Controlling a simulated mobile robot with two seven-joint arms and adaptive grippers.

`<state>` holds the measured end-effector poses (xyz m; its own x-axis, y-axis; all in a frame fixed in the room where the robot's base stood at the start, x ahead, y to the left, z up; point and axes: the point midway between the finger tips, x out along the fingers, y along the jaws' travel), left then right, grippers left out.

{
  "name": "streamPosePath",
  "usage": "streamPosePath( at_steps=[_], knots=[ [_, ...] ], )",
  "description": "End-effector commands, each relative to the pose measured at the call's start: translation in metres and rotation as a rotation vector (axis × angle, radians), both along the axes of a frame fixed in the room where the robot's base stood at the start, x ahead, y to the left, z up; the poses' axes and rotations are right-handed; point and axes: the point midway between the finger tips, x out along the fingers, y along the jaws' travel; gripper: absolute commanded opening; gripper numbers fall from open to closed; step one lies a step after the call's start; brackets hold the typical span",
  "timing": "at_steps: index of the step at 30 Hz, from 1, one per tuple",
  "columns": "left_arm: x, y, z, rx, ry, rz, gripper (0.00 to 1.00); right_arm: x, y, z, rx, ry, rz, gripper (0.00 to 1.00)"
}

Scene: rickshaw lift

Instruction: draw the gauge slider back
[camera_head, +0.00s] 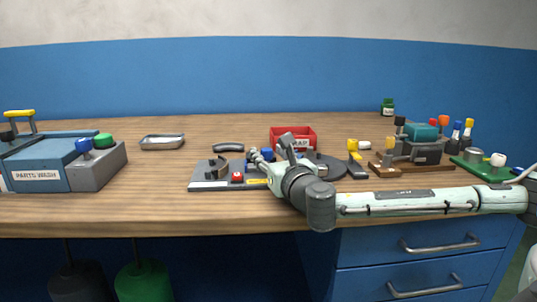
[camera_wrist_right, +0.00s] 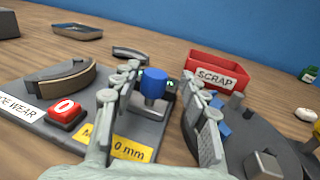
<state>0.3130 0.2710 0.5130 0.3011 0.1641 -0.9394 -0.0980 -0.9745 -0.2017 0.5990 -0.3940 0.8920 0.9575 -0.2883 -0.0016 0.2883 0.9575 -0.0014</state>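The gauge is a grey plate (camera_head: 208,186) on the bench with a red zero button (camera_head: 237,177), a yellow label (camera_wrist_right: 118,145) and a curved shoe-like piece (camera_wrist_right: 55,85). Its slider has a blue knob (camera_wrist_right: 154,80) on a grey metal post, upright near the plate's right end. My right gripper (camera_wrist_right: 160,73) is open, with one finger on each side of the knob. The knob looks nearer the left finger in the wrist view; whether they touch cannot be told. In the head view my right gripper (camera_head: 270,152) partly hides the slider. My left gripper is not in view.
A red SCRAP bin (camera_wrist_right: 220,72) stands behind the gauge, with a dark round disc (camera_wrist_right: 255,135) to its right. A loose curved shoe (camera_head: 228,148) lies behind the plate.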

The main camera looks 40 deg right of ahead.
Motion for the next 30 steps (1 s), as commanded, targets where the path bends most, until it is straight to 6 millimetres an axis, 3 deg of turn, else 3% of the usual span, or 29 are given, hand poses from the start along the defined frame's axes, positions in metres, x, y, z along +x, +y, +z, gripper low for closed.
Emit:
streamPosePath(
  at_steps=[8,21,30],
  knots=[
    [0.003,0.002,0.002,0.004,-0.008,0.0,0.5,-0.006,0.003,0.0,0.0,0.0,0.005,0.44],
    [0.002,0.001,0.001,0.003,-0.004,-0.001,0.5,-0.067,0.02,-0.001,-0.001,0.002,0.002,0.44],
    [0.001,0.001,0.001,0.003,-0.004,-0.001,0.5,-0.073,0.021,0.0,0.001,-0.001,0.0,0.44]
  ],
)
